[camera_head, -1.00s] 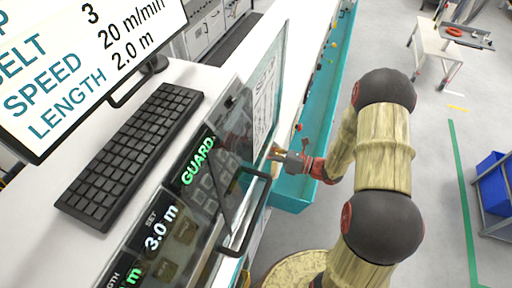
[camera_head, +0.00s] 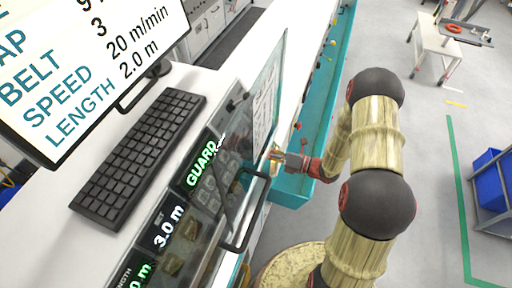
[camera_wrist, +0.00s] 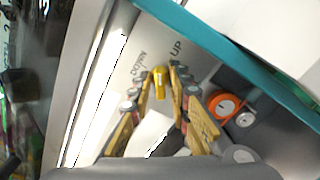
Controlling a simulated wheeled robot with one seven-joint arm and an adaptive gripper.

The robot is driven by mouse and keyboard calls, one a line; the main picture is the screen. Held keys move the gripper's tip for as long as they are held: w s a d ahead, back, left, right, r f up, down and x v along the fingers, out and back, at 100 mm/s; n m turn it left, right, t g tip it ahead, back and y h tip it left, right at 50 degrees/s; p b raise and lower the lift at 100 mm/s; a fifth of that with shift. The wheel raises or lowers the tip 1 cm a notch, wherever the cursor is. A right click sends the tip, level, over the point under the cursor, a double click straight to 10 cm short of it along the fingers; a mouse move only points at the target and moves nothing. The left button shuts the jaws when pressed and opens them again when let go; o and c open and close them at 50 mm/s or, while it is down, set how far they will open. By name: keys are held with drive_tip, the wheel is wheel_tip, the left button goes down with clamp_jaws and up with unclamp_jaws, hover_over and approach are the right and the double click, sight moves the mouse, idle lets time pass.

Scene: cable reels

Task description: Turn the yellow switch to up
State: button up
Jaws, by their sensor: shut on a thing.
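The yellow switch (camera_wrist: 161,83) is a small lever on a pale panel in the wrist view. It stands between two printed labels, "UP" (camera_wrist: 176,48) to its right and a second, hard-to-read label (camera_wrist: 140,66) to its left. My gripper (camera_wrist: 163,92) has a finger on each side of the lever and is shut on it. In the head view my gripper (camera_head: 275,157) is at the side of the machine, beyond the clear guard, and the switch cannot be made out clearly there.
A tilted guard with a black handle (camera_head: 262,205) stands close to the left of my gripper. A teal trough (camera_head: 322,105) runs behind it. An orange round part (camera_wrist: 222,107) sits right of the fingers. A keyboard (camera_head: 140,150) and monitor (camera_head: 90,60) are on the left.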

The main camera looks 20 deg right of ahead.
drive_tip(key=shift+m+p, duration=2.4)
drive_tip(key=shift+m, duration=0.6)
drive_tip(key=o, duration=1.1)
drive_tip(key=shift+d, duration=0.1)
drive_tip(key=v, duration=0.8)
